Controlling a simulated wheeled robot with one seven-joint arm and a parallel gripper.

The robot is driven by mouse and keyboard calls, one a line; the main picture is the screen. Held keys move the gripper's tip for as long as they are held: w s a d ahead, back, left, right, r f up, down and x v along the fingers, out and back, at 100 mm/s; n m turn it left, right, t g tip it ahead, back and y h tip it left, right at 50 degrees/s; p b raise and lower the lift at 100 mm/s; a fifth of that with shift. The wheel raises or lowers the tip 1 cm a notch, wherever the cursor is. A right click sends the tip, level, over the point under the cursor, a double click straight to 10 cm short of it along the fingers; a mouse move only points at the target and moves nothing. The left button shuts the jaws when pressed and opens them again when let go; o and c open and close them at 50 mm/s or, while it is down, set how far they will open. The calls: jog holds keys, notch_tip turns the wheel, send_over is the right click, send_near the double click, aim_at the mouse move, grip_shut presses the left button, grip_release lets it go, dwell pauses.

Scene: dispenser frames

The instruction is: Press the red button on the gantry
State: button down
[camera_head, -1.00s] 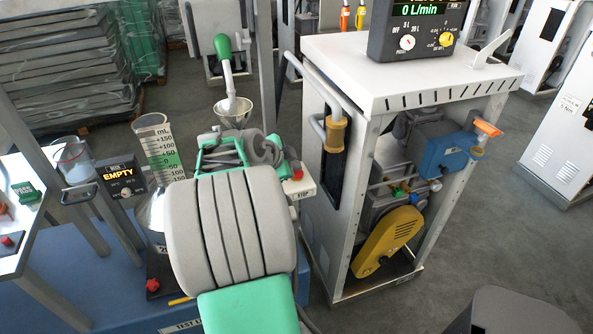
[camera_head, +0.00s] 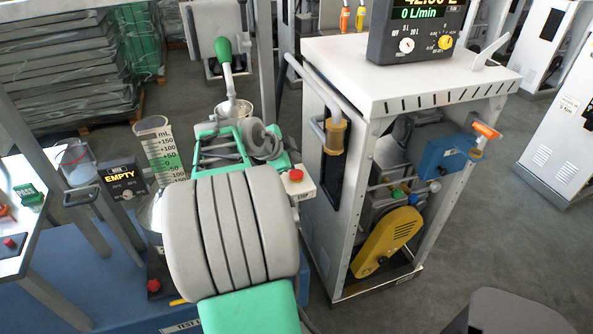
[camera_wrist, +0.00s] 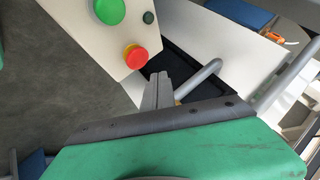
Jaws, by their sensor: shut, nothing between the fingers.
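The red button (camera_head: 296,175) sits on a small white box with a STOP label, just right of my arm in the head view. In the wrist view a red button (camera_wrist: 136,57) with a yellow base stands on a white panel (camera_wrist: 85,35), beside a larger green button (camera_wrist: 109,10). My gripper (camera_wrist: 157,92) is shut and empty. Its fingertips are just below and right of the red button in the wrist view, and appear apart from it. In the head view my arm hides the fingers.
A white cabinet (camera_head: 400,70) with a flow display (camera_head: 418,30) stands to the right. Its grey side handle (camera_head: 325,85) is close to my arm; a grey bar (camera_wrist: 200,78) crosses near my fingers. A measuring cylinder (camera_head: 160,150) and an EMPTY display (camera_head: 122,178) stand left.

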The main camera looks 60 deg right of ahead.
aim_at(294, 174)
jog(key=shift+r+p, duration=0.5)
jog(key=shift+r, duration=1.1)
jog(key=w+a+f+n+t+y, duration=0.1)
jog(key=w+a+n+t, duration=0.1)
jog(key=w+a+n, duration=0.45)
jog(key=w+a+n+t+y, duration=0.1)
jog(key=w+a+n+y, duration=0.15)
jog(key=a, duration=0.65)
jog(key=w+a+f+n+t, duration=0.1)
jog(key=w+a+n+t, duration=0.1)
jog(key=w+a+n, duration=0.4)
jog(key=s+a+f+n+y, duration=0.1)
jog(key=s+a+n+y, duration=0.1)
jog(key=a+n, duration=0.5)
jog(key=s+a+f+n+y, duration=0.1)
jog(key=s+a+n+y, duration=0.2)
jog(key=a, duration=1.6)
jog(key=n, duration=0.4)
jog(key=shift+s+a+f, duration=0.25)
jog(key=shift+a+f, duration=0.05)
jog(key=shift+a, duration=0.1)
jog(key=shift+y, duration=0.25)
